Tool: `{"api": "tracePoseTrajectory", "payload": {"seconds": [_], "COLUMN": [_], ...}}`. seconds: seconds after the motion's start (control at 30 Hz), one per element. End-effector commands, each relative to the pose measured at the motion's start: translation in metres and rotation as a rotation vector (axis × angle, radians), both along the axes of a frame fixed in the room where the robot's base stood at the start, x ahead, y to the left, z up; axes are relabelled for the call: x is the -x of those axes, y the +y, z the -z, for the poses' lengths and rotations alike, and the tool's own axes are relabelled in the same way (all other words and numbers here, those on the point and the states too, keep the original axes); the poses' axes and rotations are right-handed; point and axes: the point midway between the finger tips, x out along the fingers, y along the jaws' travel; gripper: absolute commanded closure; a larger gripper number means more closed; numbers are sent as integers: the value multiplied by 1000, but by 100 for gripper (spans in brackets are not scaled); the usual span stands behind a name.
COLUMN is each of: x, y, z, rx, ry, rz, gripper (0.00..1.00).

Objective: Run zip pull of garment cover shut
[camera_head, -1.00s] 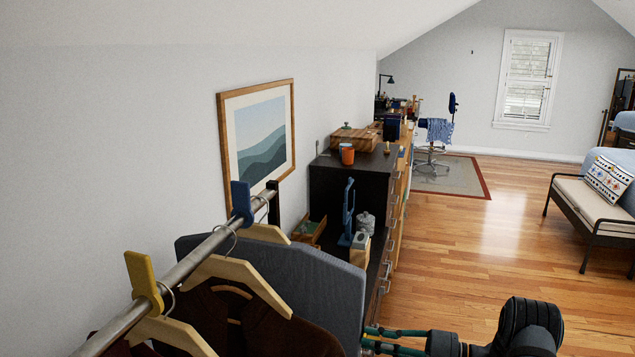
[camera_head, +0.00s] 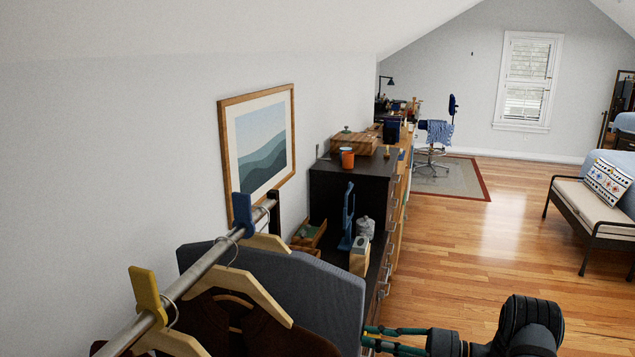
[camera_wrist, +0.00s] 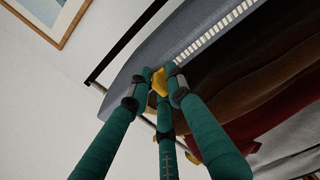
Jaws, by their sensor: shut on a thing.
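The garment cover (camera_head: 312,285) is a grey-blue padded panel hanging from the rail among the clothes. In the wrist view the cover (camera_wrist: 187,42) has a pale zip strip (camera_wrist: 215,30) of teeth along its edge, running up to the right. A yellow zip pull (camera_wrist: 159,82) sits between the tips of my gripper (camera_wrist: 161,77), which is shut on it. In the head view my gripper's teal fingers (camera_head: 392,331) reach the cover's right edge at the bottom; the tips and the pull are hidden there.
A metal rail (camera_head: 200,266) carries brown garments on wooden hangers (camera_head: 245,282), with a yellow clip (camera_head: 147,292) and a blue clip (camera_head: 242,214). A dark dresser (camera_head: 350,185) stands behind the cover. Open wooden floor (camera_head: 470,240) lies to the right.

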Motion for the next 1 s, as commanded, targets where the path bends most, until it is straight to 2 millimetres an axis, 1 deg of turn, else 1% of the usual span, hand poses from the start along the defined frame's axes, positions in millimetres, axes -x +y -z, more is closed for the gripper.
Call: {"api": "tracePoseTrajectory", "payload": {"seconds": [0.77,0.8,1.0], "x": [-1,-1,0], "y": [0,0,0], "z": [-40,-37,-36], "rx": [-3,-3,-1], "ry": [0,1,1], "rz": [2,2,1], "gripper": [100,80,68]}}
